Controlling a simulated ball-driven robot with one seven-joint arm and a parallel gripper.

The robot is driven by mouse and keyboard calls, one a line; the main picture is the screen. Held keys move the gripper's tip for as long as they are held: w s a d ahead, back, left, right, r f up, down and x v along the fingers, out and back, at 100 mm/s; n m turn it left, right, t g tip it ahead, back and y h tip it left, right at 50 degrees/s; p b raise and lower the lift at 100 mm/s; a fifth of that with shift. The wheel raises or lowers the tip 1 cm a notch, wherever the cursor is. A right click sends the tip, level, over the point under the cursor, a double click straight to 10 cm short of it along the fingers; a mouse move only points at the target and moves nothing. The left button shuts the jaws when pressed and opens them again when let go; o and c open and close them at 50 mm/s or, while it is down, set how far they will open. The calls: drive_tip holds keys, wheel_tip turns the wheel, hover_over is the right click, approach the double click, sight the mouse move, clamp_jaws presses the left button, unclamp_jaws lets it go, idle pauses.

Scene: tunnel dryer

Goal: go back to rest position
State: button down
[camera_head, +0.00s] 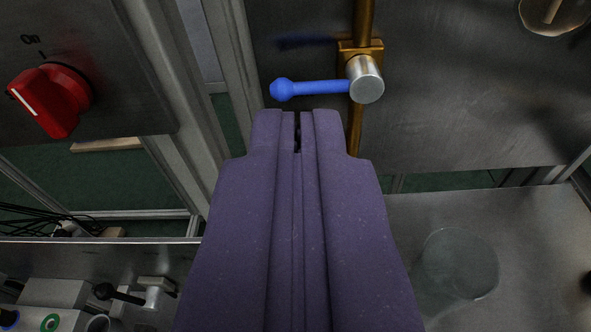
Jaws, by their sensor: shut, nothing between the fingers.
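My gripper (298,114) is purple and fills the lower middle of the view. Its two fingers are shut against each other with nothing between them. The fingertips point at the upright metal panel, just below a blue valve handle (310,89) in the picture. The handle lies nearly level, pointing left from a silver valve cap (365,80) on a brass pipe (365,20). Whether the fingertips touch the handle or are apart from it I cannot tell.
A red rotary switch (50,98) marked "On" is on a grey panel at upper left. A clear glass vessel (459,263) stands on the metal surface (540,230) at lower right. A small valve (153,292) and other fittings are at lower left. A round gauge (553,14) is at top right.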

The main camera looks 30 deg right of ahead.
drive_tip(key=a+r+n+t+y+b, duration=0.1)
drive_tip(key=a+r+n+y, duration=0.3)
drive_tip(key=r, duration=0.6)
drive_tip(key=a+r+m+t+y+b, duration=0.1)
drive_tip(key=a+r+y, duration=0.1)
drive_tip(key=a+r, duration=0.6)
drive_tip(key=s+a+r+n+y+b, duration=0.1)
drive_tip(key=s+a+r+n, duration=0.1)
drive_tip(key=s+r, duration=0.7)
drive_tip(key=s+a+r+n+y+b, duration=0.1)
drive_tip(key=s+a+r+n, duration=0.1)
drive_tip(key=s+r, duration=0.7)
wheel_tip(320, 180, up, 5)
drive_tip(key=shift+s+f+n+y, duration=0.1)
drive_tip(key=shift+s+n+y, duration=0.2)
